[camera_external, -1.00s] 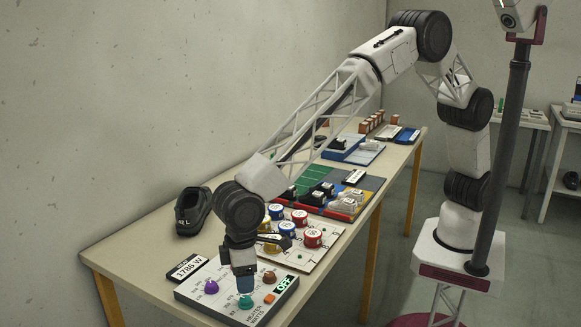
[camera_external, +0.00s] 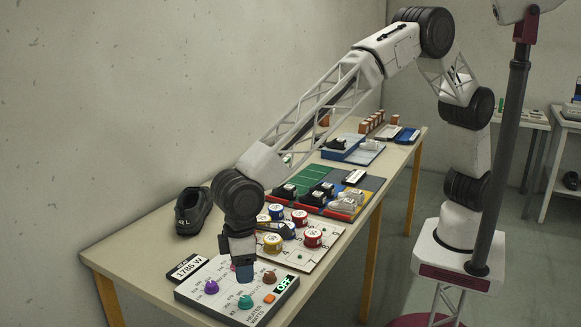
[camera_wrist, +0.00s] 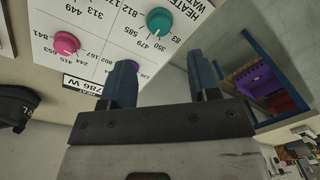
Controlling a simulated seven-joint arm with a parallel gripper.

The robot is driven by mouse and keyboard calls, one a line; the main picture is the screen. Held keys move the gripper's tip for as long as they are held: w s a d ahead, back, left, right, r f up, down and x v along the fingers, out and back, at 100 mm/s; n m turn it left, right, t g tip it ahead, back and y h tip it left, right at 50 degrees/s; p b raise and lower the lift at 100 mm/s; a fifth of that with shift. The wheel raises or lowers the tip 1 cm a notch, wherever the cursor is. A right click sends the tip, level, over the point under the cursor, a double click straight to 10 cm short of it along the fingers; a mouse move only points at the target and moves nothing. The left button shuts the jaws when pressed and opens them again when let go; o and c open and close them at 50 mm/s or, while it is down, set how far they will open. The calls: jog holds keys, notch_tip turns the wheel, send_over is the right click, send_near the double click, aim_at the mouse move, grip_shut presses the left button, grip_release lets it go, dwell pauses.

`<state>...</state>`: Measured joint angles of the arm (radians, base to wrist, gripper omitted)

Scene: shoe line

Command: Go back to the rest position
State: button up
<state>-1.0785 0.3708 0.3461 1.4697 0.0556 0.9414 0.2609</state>
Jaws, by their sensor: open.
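My gripper (camera_external: 243,272) hangs fingers-down just above the heater panel (camera_external: 190,293) at the near end of the table. In the wrist view my gripper (camera_wrist: 165,80) has its two blue fingers apart with nothing between them. Whether the fingertips touch the panel is hard to tell.
A dark shoe (camera_external: 193,211) stands at the table's wall side. A white board (camera_external: 325,234) with several colored round tins lies beyond the panel. Farther along are colored trays (camera_external: 310,172) with small items.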

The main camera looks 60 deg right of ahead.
jog(key=w+d+r+m, duration=0.1)
jog(key=w+d+r, duration=0.35)
jog(key=d, duration=0.65)
jog(key=w+d+r+m+t, duration=0.1)
jog(key=w+d+r, duration=0.3)
jog(key=d, duration=0.6)
jog(key=w+d+r+m, duration=0.1)
jog(key=w+d+r, duration=0.2)
jog(key=d+r, duration=0.55)
jog(key=s+d+r+m, duration=0.1)
jog(key=s+d+r, duration=0.1)
jog(key=d, duration=1.2)
jog(key=s+d+r+m, duration=0.1)
jog(key=d+r, duration=0.1)
jog(key=d, duration=1.1)
jog(key=s+d+f+m+t, duration=0.1)
jog(key=s+d+m, duration=0.1)
jog(key=s+d, duration=0.9)
jog(key=s+d+f+m+t, duration=0.1)
jog(key=s+d+f+m, duration=0.1)
jog(key=s+d, duration=0.9)
jog(key=d, duration=0.3)
jog(key=shift+d+f+h, duration=0.25)
jog(key=shift+h, duration=0.05)
